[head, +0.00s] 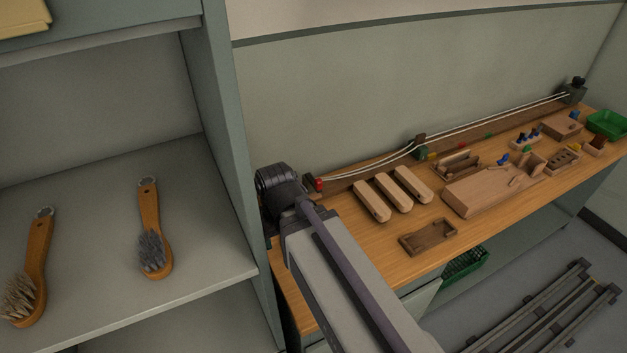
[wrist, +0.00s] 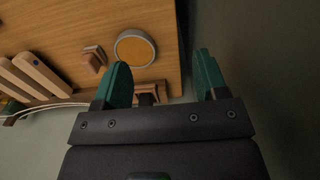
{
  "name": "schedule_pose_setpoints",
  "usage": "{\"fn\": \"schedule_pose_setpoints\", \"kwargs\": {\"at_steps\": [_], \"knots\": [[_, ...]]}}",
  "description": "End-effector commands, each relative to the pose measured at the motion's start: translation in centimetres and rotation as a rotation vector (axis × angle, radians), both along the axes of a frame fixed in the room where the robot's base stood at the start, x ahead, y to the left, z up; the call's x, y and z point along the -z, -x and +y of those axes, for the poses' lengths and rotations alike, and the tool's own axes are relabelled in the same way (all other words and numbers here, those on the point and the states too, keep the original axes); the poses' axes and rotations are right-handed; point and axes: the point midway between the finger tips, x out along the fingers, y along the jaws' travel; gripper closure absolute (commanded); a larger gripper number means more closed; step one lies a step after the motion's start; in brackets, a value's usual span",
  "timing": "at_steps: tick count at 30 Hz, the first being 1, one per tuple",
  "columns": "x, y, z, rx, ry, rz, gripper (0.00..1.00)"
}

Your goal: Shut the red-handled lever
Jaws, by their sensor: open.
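A small red part (head: 319,184) shows in the head view at the left end of the wooden rail along the wall, just right of my wrist. It is too small to tell whether it is the lever's red handle or how the lever stands. No red handle shows in the wrist view. My gripper (wrist: 165,68) is open and empty, its two green fingers wide apart over the bench end. A brown wooden piece with a dark part (wrist: 148,92) lies partly hidden behind the left finger. In the head view my arm hides the fingers.
A round grey-rimmed disc (wrist: 134,48) and a small brown block (wrist: 95,57) lie near the left finger. A shelf upright (head: 232,130) stands left of my arm.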

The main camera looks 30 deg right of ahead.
Motion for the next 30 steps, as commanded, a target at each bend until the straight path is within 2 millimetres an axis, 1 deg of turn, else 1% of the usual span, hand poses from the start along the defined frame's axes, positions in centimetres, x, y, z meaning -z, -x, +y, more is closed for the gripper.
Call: {"fn": "schedule_pose_setpoints", "kwargs": {"at_steps": [1, 2, 5, 6, 9, 12, 15, 20, 23, 26, 30], "knots": [[0.3, -0.2, 0.1, -0.003, 0.0, 0.0, 0.39], [0.4, -0.8, 0.0, -0.005, 0.009, -0.001, 0.42], [0.6, -4.3, -1.7, 0.009, 0.128, -0.065, 0.51], [0.4, -6.1, -2.8, 0.026, 0.198, -0.113, 0.55], [-0.7, -10.3, -5.4, 0.065, 0.366, -0.259, 0.65], [-2.2, -12.8, -7.0, 0.094, 0.47, -0.383, 0.74], [-2.6, -13.3, -7.3, 0.115, 0.487, -0.434, 0.84], [-2.6, -13.3, -7.3, 0.118, 0.484, -0.432, 0.99], [-2.5, -13.3, -7.3, 0.118, 0.484, -0.431, 1.0], [-1.7, -13.5, -7.6, 0.118, 0.483, -0.43, 1.0], [0.5, -14.4, -8.7, 0.12, 0.483, -0.43, 1.0]]}}
